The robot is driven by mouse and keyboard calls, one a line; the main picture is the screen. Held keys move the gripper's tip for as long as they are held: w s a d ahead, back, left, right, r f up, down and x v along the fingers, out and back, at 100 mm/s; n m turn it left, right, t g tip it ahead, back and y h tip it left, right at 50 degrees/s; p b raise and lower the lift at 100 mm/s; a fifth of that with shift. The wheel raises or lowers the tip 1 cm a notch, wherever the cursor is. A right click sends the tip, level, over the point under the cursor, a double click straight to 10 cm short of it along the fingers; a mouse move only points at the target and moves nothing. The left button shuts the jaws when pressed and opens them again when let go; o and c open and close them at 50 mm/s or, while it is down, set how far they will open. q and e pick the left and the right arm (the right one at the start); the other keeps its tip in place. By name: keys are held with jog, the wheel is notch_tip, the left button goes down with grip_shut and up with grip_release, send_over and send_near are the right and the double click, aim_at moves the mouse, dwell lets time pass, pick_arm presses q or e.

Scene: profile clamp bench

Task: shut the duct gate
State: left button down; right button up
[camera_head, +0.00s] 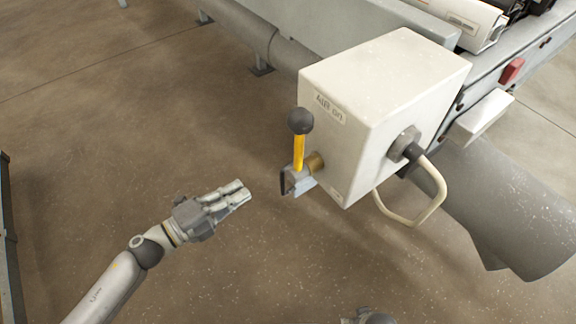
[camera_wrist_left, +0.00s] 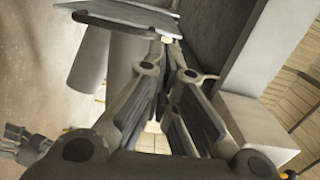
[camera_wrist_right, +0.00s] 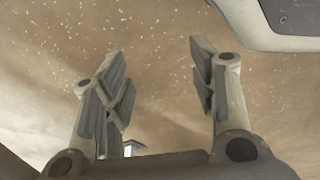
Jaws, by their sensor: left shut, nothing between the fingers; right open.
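I cannot pick out the duct gate with certainty. A white box (camera_head: 385,105) marked "AIR on" carries a yellow lever (camera_head: 299,153) with a black ball knob (camera_head: 300,121), standing upright from a grey valve body. A wide grey duct (camera_head: 505,205) runs behind the box at the right. My left gripper (camera_head: 245,192) is shut and empty, left of the lever and apart from it. Its closed fingers (camera_wrist_left: 168,45) fill the middle of the left wrist view. My right gripper (camera_wrist_right: 157,58) is open and empty over the floor; only a sliver shows in the head view.
A cream loop handle (camera_head: 440,195) and dark cable gland stick out of the box's right face. A bench frame with a red part (camera_head: 512,70) lies behind. A grey pipe (camera_head: 245,30) runs along the floor at the back.

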aim_at(289, 164)
pick_arm(q)
jog(key=shift+m+h, duration=0.3)
jog(key=shift+m, duration=0.2)
jog(key=shift+s+d+r+p+x, duration=0.1)
jog(key=shift+s+d+x, duration=0.1)
jog(key=shift+x, duration=2.2)
jog(key=shift+s+d+r+p+x, duration=0.1)
jog(key=shift+s+x, duration=0.05)
jog(key=shift+x, duration=2.25)
jog(key=shift+s+d+r+p+x, duration=0.1)
jog(key=shift+s+x, duration=0.1)
jog(key=shift+x, duration=2.2)
pick_arm(e)
jog(key=shift+s+f, duration=0.35)
jog(key=shift+f, duration=0.2)
